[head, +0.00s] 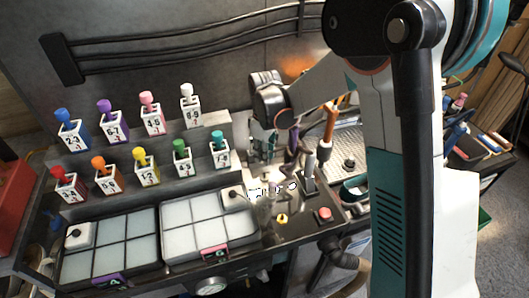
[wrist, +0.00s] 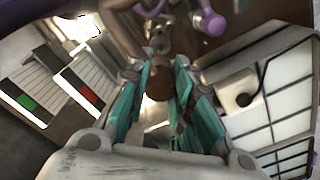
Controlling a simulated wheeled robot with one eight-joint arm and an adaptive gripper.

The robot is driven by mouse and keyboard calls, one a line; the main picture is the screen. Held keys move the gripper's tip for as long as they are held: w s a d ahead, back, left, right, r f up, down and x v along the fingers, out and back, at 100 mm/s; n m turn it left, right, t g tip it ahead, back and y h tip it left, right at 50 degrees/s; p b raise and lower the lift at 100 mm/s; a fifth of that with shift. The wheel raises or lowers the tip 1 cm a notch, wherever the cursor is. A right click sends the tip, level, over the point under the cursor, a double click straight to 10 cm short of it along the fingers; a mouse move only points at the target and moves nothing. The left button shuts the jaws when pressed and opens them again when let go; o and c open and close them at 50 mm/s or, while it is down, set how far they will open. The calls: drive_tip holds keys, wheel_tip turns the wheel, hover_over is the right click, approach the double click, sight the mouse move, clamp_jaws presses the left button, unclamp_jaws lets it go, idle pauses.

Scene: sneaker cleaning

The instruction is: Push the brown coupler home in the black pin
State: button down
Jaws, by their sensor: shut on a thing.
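My gripper (head: 263,152) points down at the back of the bench, right of the bottle rack. In the wrist view its teal fingers (wrist: 158,88) are closed around a small round brown part, which looks like the brown coupler (wrist: 159,80). I cannot make out the coupler clearly in the head view. The black pin is not distinguishable in either view; the fingers and bright glare cover the area around the tips. I cannot tell whether coupler and pin touch.
Several numbered bottles with coloured caps (head: 146,165) stand on a stepped rack at left. Two divided trays (head: 160,238) lie in front. A purple-handled item (wrist: 212,22) is close beyond the fingers.

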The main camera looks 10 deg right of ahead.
drive_tip(key=shift+f+b, duration=1.45)
drive_tip(key=shift+f, duration=0.65)
drive_tip(key=shift+f+b, duration=1.75)
drive_tip(key=shift+b, duration=0.1)
idle(0.5)
drive_tip(key=c, duration=1.3)
unclamp_jaws()
drive_tip(key=shift+c, duration=0.2)
wheel_tip(320, 180, up, 12)
drive_tip(key=shift+r, duration=0.1)
